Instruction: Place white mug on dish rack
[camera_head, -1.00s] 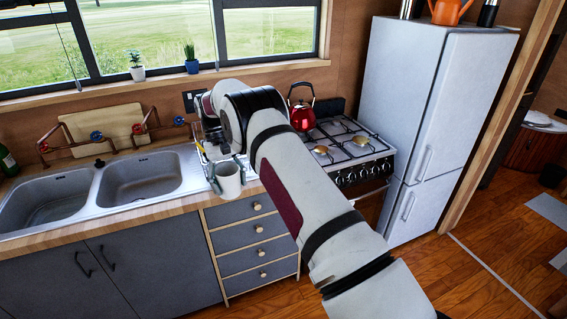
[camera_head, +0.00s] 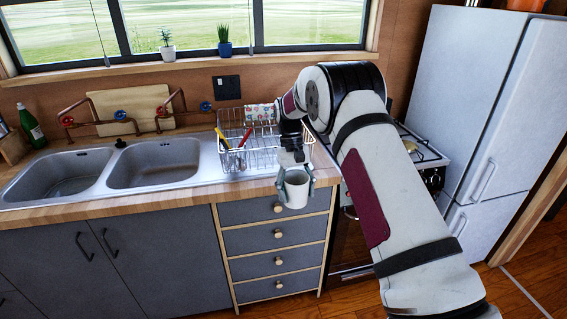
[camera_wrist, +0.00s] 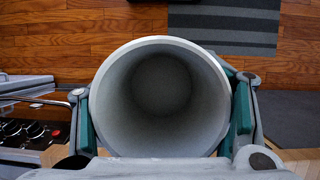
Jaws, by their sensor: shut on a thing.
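The white mug (camera_head: 296,190) is upright in my gripper (camera_head: 295,185), in front of the counter's front edge and above the drawers. In the wrist view the mug (camera_wrist: 160,100) is seen from above, its mouth open and its inside empty. The fingers of my gripper (camera_wrist: 162,110) press on it from both sides. The wire dish rack (camera_head: 238,160) stands on the counter right of the sinks, behind the mug. It holds a red-handled and a yellow utensil and a patterned cloth or item at the back. My arm hides part of the rack's right side.
A double sink (camera_head: 155,165) lies left of the rack. The stove (camera_head: 425,150) and white fridge (camera_head: 475,110) are to the right, the stove partly behind my arm. A green bottle (camera_head: 32,128) stands far left. Two potted plants sit on the window sill.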

